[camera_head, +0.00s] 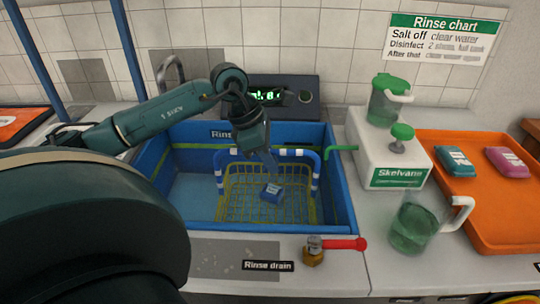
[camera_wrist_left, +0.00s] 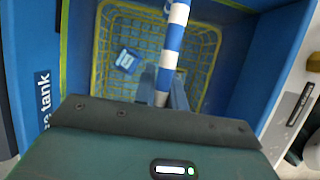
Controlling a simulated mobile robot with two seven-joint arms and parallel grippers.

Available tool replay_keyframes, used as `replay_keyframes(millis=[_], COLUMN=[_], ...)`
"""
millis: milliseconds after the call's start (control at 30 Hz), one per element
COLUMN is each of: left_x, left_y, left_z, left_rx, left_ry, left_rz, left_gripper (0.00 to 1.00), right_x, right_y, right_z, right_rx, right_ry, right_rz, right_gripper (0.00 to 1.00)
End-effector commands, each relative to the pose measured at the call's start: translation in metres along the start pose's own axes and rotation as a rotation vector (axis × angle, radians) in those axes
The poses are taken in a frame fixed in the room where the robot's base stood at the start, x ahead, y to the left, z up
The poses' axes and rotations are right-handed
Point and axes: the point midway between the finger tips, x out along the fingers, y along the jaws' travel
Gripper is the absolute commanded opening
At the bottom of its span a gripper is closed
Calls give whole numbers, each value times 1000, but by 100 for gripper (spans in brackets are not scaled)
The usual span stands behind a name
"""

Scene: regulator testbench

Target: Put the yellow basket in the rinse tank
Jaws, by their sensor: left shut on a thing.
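The yellow wire basket (camera_head: 244,202) is inside the blue rinse tank (camera_head: 343,199) in the head view, toward its right side. A small blue box (camera_head: 271,192) lies in the basket. The basket has a blue handle with white bands (camera_head: 317,170). My left gripper (camera_head: 268,158) reaches down over the tank and is shut on the handle. In the left wrist view the striped handle (camera_wrist_left: 173,45) runs up from the fingers (camera_wrist_left: 168,95), with the yellow basket (camera_wrist_left: 100,60) below. Whether the basket touches the tank floor is hard to tell. My right gripper is not in view.
A red-handled drain valve (camera_head: 335,244) sits in front of the tank. A white dispenser (camera_head: 388,150), a jug of green liquid (camera_head: 412,226) and an orange tray (camera_head: 490,227) stand to the right. A dark unit with a green display (camera_head: 285,97) is behind the tank.

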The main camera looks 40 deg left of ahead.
Motion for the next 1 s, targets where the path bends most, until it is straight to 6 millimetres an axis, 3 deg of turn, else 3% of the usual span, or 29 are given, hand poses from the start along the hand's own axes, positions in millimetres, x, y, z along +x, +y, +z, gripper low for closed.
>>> replay_keyframes(millis=[100,133,400,733,1000], left_x=[-1,1,1,-7,-60], left_y=[1,0,0,1,1], left_z=[1,-1,0,0,0], left_rx=[2,0,0,0,0], left_ry=[-6,0,1,2,4], left_rz=[6,0,0,3,6], left_gripper=[0,14,34,34,34], right_x=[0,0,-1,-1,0], right_y=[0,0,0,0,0], right_z=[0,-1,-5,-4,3], right_rx=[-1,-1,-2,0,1], right_ry=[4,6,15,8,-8], right_rz=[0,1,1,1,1], right_gripper=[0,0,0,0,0])
